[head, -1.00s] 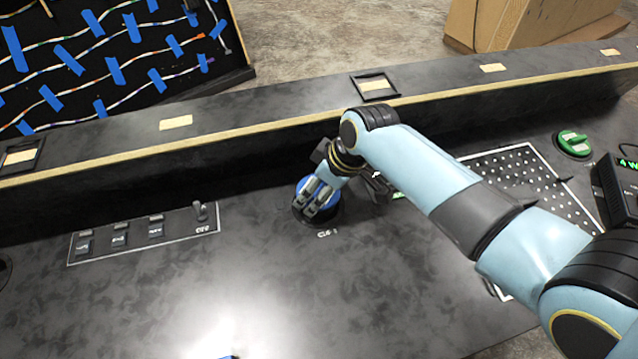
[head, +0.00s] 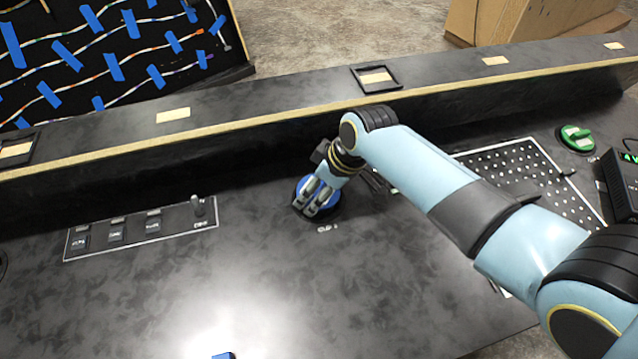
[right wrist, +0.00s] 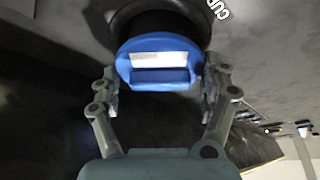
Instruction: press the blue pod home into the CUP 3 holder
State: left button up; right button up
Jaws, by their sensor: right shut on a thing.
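The blue pod (head: 302,185) is a round blue piece between the fingers of my right gripper (head: 315,203) in the head view. In the right wrist view the pod (right wrist: 160,45) shows its blue face with a pale label strip and a raised bar, and the fingers close on it from both sides. The black round CUP holder (head: 333,214) lies directly under the pod, with white lettering beside it that is partly legible. In the right wrist view the holder (right wrist: 160,18) is right behind the pod. I cannot tell how deep the pod sits. My left gripper is not in view.
A switch panel (head: 140,229) lies left of the holder. A raised ledge (head: 240,130) runs behind. The console's front middle is clear, except for a small blue thing (head: 224,355) at the bottom edge.

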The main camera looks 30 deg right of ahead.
jog(key=shift+f+b, duration=0.65)
jog(key=shift+f, duration=0.4)
jog(key=o, duration=1)
jog(key=v, duration=1.2)
